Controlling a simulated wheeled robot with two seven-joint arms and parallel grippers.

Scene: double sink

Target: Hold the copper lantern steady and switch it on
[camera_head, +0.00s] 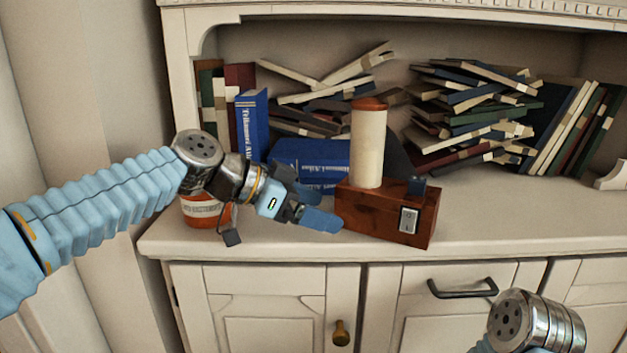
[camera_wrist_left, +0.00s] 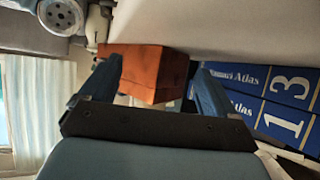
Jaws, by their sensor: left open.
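The lantern has a reddish-brown, wood-like box base (camera_head: 375,210), a cream cylinder (camera_head: 368,148) and a copper-coloured cap (camera_head: 370,104). It stands upright on the cabinet ledge. My left gripper (camera_head: 320,205) is open at the left end of the base. In the left wrist view, the base (camera_wrist_left: 150,72) shows ahead between the open blue fingers (camera_wrist_left: 157,90); contact cannot be told. My right gripper is out of view; only my right arm's metal joint shows.
Piled books (camera_head: 470,110) fill the shelf behind the lantern. Blue atlases (camera_head: 311,158) stand and lie close behind my left gripper. An orange labelled container (camera_head: 203,212) is partly hidden behind my left wrist. The ledge (camera_head: 520,220) right of the lantern is clear.

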